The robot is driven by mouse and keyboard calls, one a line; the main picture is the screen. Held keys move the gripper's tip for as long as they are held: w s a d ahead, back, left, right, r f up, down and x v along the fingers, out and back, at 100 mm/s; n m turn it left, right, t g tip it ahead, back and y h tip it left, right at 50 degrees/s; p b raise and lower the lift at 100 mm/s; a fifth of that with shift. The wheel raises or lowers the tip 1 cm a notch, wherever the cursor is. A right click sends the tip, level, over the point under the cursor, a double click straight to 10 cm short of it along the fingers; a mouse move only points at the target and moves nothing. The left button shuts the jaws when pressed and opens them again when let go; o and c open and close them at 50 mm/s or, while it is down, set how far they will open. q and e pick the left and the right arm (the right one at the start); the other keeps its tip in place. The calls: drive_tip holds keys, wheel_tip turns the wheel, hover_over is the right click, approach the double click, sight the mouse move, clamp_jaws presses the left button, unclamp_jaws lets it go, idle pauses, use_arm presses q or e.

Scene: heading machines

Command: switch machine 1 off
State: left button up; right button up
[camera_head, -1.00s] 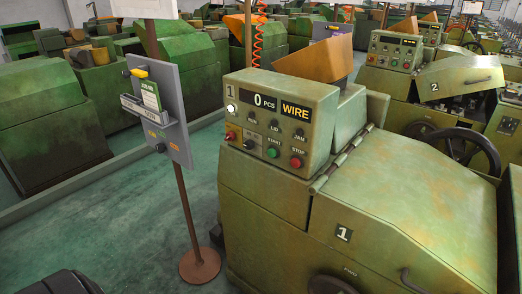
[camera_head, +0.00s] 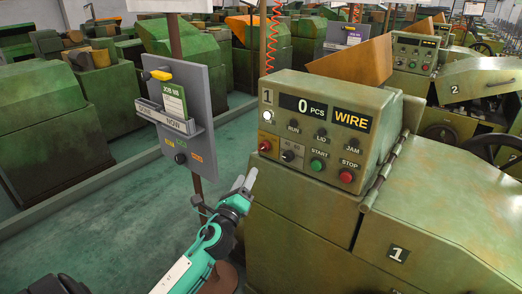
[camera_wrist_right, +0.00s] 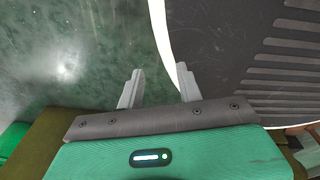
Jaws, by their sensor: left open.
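Machine 1 (camera_head: 300,215) is a worn green machine with a control box (camera_head: 395,108) on top. Its display (camera_head: 303,106) reads 0 PCS, beside a lit yellow WIRE sign (camera_head: 351,119). A white lamp (camera_head: 267,115) glows at the upper left. Below are a red switch (camera_head: 264,146), a black selector knob (camera_head: 288,155), a green START button (camera_head: 317,165) and a red STOP button (camera_head: 346,176). My left gripper (camera_head: 244,182) is open and empty, below and left of the red switch, apart from the panel. My right gripper (camera_wrist_right: 159,82) is open and empty in the right wrist view.
A grey job board (camera_head: 190,95) on a brown post stands left of machine 1, close behind my left arm. Machine 2 (camera_head: 480,90) stands behind at the right. An orange-brown hopper (camera_head: 350,62) rises behind the control box. Green floor (camera_head: 130,215) is open at the left.

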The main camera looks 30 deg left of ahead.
sight(261, 149)
use_arm(q)
drive_tip(key=p+x, duration=0.2)
drive_tip(key=x, duration=1)
drive_tip(key=shift+f+p, duration=0.15)
drive_tip(key=shift+p, duration=0.15)
drive_tip(key=shift+w, duration=0.6)
use_arm(e)
drive_tip(key=shift+s+a+r, duration=0.2)
drive_tip(key=shift+s+r, duration=0.7)
drive_tip(key=shift+s, duration=0.15)
use_arm(q)
drive_tip(key=shift+c, duration=0.2)
drive_tip(key=c, duration=0.9)
drive_tip(key=shift+c, duration=0.2)
